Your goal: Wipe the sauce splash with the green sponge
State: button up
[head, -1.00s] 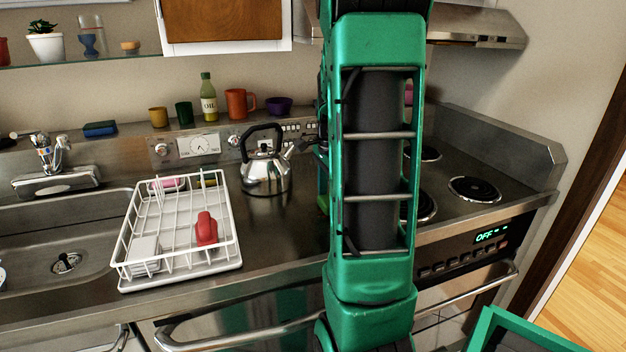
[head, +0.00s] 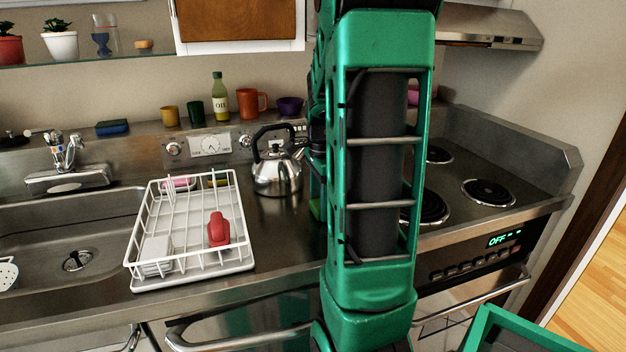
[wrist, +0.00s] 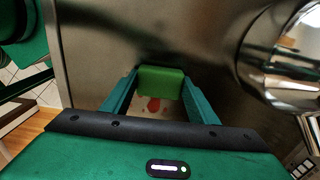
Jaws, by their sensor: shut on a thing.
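My gripper (wrist: 160,77) is shut on the green sponge (wrist: 162,86) in the wrist view, with one finger on each side of it. A red sauce splash (wrist: 153,105) shows on the steel worktop between the fingers, right beside the sponge's lower edge in the picture. Small reddish specks lie around it. I cannot tell whether the sponge touches the worktop.
A steel kettle (head: 277,172) stands close by, also at the right of the wrist view (wrist: 290,55). A white dish rack (head: 190,281) with a red item is left of the arm. Coil burners (head: 488,192) are to the right. Cups and an oil bottle (head: 220,102) line the back ledge.

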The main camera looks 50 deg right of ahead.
notch_tip(320, 180, up, 2)
jog(key=shift+s+r, duration=0.15)
jog(key=shift+r, duration=2.8)
